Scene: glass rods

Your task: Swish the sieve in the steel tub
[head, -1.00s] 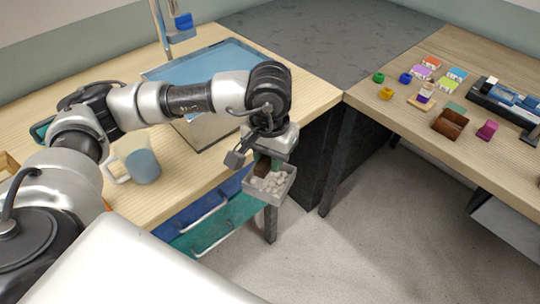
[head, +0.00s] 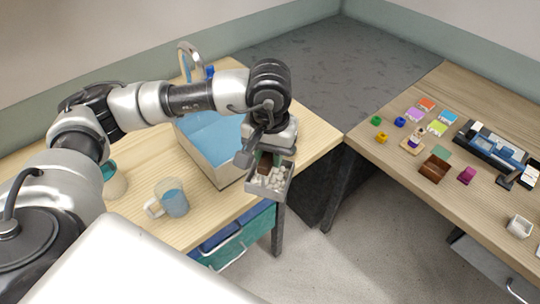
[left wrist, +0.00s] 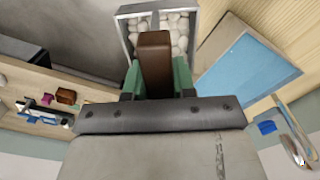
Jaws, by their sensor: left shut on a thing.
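The sieve (head: 285,188) is a small grey square box with a brown handle, holding several white pebbles. My left gripper (head: 266,158) is shut on the handle; in the left wrist view the brown handle (left wrist: 155,58) stands between its green fingers. The sieve hangs in the air near the table's front edge, to the right of the steel tub (head: 200,158) and outside it. The tub is a square metal box with blue water. In the left wrist view, the tub (left wrist: 209,62) is to the right of the sieve (left wrist: 126,42). My right gripper is not in view.
A clear mug (head: 174,202) with blue liquid stands left of the tub. A tap (head: 190,50) rises behind the tub. The right table (head: 400,180) holds several coloured blocks, a brown box (head: 434,170) and a white cup (head: 519,226). Floor lies open between the tables.

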